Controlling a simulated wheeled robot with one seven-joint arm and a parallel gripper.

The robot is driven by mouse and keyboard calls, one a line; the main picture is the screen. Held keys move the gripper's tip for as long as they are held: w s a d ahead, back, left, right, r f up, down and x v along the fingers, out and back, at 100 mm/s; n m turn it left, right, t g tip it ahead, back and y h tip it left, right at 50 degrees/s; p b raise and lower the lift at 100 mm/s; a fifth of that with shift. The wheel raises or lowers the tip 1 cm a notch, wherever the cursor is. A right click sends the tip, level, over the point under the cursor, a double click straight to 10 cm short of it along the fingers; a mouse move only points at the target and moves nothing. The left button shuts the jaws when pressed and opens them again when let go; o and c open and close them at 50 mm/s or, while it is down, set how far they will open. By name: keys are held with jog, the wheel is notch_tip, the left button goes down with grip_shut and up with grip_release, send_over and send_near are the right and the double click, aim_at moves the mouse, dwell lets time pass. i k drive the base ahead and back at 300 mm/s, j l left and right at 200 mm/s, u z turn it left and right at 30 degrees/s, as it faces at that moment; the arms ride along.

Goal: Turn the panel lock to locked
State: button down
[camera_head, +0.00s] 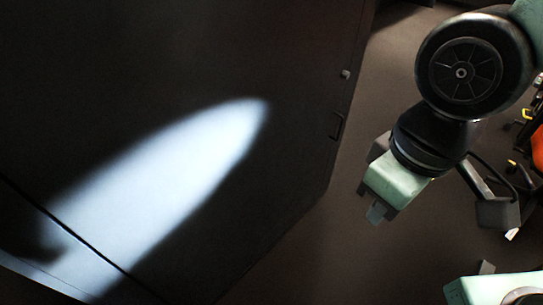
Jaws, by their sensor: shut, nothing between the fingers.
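A large dark panel (290,60) fills the left and middle of the head view. Near its right edge is a small pale round knob (346,74), which looks like the panel lock. It is too small to tell which way it is turned. My gripper (376,213) is to the right of the panel's edge and lower in the picture than the knob, apart from it. It points downward, its fingers are shut and it holds nothing.
A dark bar handle (337,125) sticks out from the panel below the knob. Bare brown floor (300,262) shows beside and below the panel. Black, yellow and orange items (537,140) stand at the far right, partly cut off. A bright light patch lies across the panel.

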aim_at(345, 75)
jog(key=i+j+z, duration=0.15)
jog(key=i+z, duration=0.25)
jog(key=i+j+z, duration=0.35)
jog(key=k+l, duration=0.05)
jog(key=k, duration=0.05)
